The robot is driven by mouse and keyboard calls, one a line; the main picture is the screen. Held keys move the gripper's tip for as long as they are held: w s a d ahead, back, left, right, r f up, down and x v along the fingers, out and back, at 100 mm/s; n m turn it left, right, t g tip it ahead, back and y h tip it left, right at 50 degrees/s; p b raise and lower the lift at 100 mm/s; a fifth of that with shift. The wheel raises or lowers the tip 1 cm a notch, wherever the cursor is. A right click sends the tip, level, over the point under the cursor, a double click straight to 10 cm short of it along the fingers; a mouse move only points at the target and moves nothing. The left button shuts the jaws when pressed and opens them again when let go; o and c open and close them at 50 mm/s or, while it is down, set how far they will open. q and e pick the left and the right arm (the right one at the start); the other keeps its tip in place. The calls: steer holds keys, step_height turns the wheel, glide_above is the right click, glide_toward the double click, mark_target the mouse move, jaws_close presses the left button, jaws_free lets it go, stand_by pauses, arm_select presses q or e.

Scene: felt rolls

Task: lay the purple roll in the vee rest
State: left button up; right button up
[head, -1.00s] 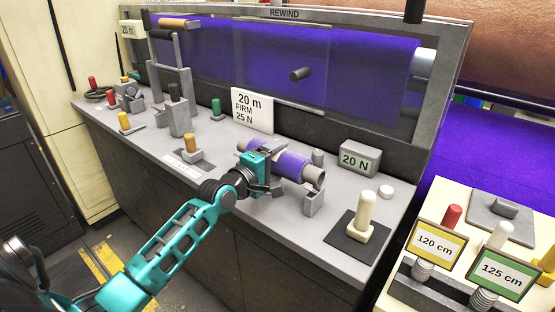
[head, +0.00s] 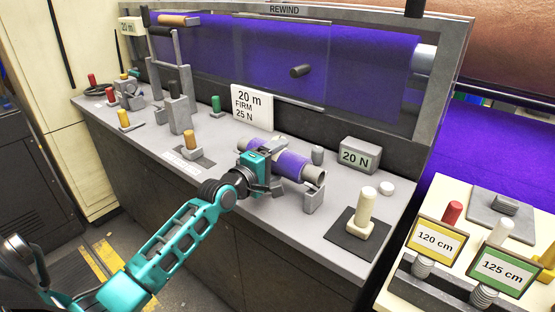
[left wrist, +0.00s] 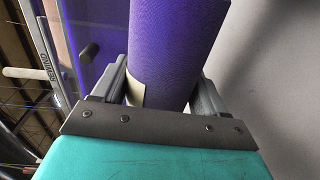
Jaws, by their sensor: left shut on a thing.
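The purple roll (head: 291,165) has a grey core showing at its right end. In the head view it lies level along the counter, its right end at a small grey notched support (head: 314,198), which looks like part of the vee rest. I cannot tell whether the roll bears on it or sits just above. My left gripper (head: 266,168) is shut around the roll near its left part. In the left wrist view the roll (left wrist: 170,45) runs between the two fingers, with a pale tab beside it. The left end of the rest is hidden by my gripper. My right gripper is not in view.
A 20 N display box (head: 360,156) and a cream-handled lever (head: 362,212) stand right of the roll. A 20 m sign (head: 252,109) stands behind. An orange-handled lever (head: 191,145) is to the left. The counter's front strip (head: 265,220) is clear.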

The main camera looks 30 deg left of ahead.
arm_select(q)
steer(key=o, duration=1.4)
steer(key=shift+f, duration=0.1)
steer(key=s, duration=0.8)
steer(key=s+a+r, duration=0.1)
steer(key=s, duration=0.3)
steer(key=shift+s+p, duration=0.35)
steer(key=shift+s, duration=0.05)
steer(key=s+d+f+m+g, duration=0.2)
steer(key=s+d+f+m, duration=0.2)
steer(key=d+f+m, duration=0.2)
steer(key=s+d+f+m+g, duration=0.2)
steer(key=s+d+f+m, duration=0.2)
steer(key=d+f+m, duration=0.2)
steer(key=s+d+f+m+g+h, duration=0.1)
steer(key=s+d+f+m, duration=0.3)
steer(key=f, duration=0.6)
steer(key=shift+s+d+m+g, duration=0.25)
steer(key=shift+d+m, duration=0.35)
steer(key=shift+m, duration=0.35)
steer(key=shift+s+d+m+g, duration=0.1)
steer(key=shift+d+m+g, duration=0.25)
steer(key=shift+d+m, duration=0.45)
